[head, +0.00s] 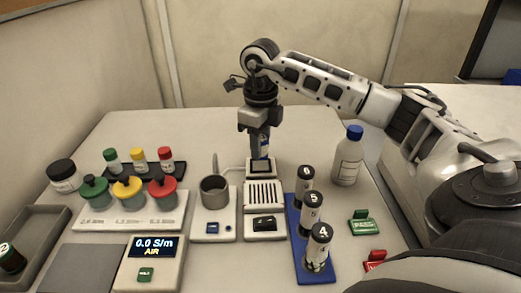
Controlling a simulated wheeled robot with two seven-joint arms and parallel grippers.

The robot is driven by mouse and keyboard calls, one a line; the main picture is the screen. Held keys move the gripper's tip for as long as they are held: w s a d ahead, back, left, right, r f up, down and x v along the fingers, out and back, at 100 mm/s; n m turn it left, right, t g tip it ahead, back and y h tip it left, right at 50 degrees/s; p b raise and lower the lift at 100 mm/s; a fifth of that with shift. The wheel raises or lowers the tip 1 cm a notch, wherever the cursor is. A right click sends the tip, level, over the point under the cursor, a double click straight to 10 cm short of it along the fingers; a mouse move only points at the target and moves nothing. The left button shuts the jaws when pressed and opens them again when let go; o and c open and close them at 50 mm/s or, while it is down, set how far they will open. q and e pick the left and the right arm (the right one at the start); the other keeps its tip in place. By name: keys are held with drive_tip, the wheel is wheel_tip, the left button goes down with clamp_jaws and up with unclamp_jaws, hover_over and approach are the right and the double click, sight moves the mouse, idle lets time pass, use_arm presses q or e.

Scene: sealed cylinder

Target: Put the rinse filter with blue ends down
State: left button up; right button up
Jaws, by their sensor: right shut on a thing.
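My right gripper (259,136) comes down from above at the back middle of the bench, fingers pointing down. The filter is upright, just above or on a small white stand with a dark top (261,168). I cannot tell whether it touches the stand. My left gripper is not in view.
A blue rack (313,271) holds numbered cylinders at right, near a blue-capped bottle (348,156). A metal cup (214,192) and a slotted white unit (264,196) stand in front. Colour-lidded pots (128,192) and a meter (153,259) are at left.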

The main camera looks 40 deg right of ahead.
drive_tip(key=shift+a+f, duration=0.1)
drive_tip(key=shift+f, duration=1.2)
drive_tip(key=shift+f, duration=0.1)
drive_tip(key=shift+f, duration=0.25)
drive_tip(key=o, duration=1)
drive_tip(key=shift+r, duration=0.1)
drive_tip(key=shift+c, duration=0.2)
wheel_tip(320, 180, up, 13)
drive_tip(key=shift+f, duration=0.2)
drive_tip(key=shift+f, duration=0.1)
